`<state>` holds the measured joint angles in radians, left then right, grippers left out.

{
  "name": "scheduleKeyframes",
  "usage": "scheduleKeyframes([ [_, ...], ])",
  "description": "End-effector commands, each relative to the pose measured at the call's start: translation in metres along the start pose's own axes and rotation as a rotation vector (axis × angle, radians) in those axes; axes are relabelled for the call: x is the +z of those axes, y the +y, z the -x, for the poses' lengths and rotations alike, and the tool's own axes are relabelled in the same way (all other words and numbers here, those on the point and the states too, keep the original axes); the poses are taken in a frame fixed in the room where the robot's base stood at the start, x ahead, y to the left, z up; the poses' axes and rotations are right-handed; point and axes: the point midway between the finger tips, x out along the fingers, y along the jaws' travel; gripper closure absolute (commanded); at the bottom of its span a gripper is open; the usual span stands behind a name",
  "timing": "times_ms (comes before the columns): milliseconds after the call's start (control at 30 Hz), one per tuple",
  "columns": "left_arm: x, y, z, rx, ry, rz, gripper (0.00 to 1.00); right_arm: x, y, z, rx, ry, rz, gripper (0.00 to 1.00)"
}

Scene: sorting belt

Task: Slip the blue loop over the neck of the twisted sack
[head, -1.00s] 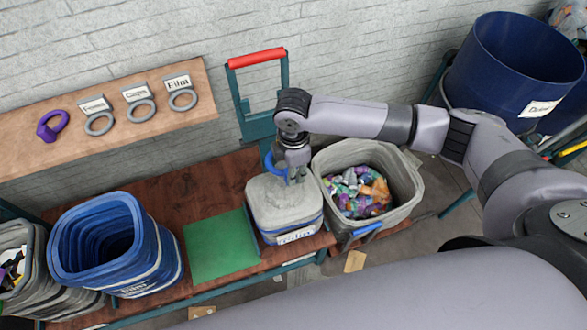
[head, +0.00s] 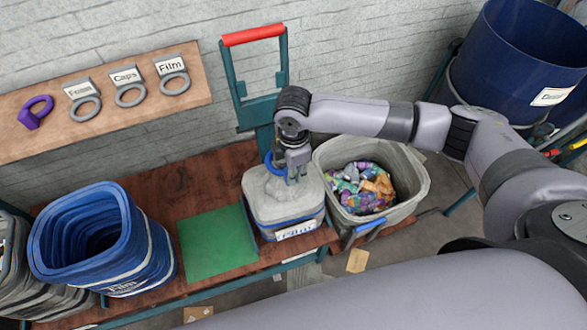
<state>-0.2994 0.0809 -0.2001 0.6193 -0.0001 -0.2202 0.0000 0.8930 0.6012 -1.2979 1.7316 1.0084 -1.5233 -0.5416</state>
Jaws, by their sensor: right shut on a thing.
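The blue loop (head: 271,163) is in my right gripper (head: 292,178), which is shut on it just above the grey twisted sack (head: 273,202). The loop stands out to the left of the fingers, and part of it is hidden behind them. The sack bulges out of a bin with a blue band and a "Film" label (head: 297,229). The sack's neck is mostly hidden by the gripper, so I cannot tell whether the loop is around it or only beside it. My left gripper is not in view.
A grey-lined bin of colourful scraps (head: 411,196) stands close on the right. A green mat (head: 217,243) lies to the left, before stacked blue bins (head: 150,262). A wall board (head: 105,128) holds several rings. A red-handled cart (head: 253,36) stands behind.

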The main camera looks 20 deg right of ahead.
Motion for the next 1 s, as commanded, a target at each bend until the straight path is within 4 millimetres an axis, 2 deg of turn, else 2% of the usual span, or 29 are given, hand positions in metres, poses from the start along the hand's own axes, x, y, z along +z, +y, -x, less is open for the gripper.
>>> scheduleKeyframes([
  [67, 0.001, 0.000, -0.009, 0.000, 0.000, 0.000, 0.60, 0.000, 0.000, -0.009, 0.000, 0.000, 0.000, 0.95],
  [600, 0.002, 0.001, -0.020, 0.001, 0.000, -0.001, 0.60, -0.001, 0.000, -0.043, -0.001, 0.000, 0.000, 0.95],
  [1000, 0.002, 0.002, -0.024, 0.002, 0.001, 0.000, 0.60, -0.001, 0.000, -0.054, -0.001, 0.001, 0.000, 0.95],
])
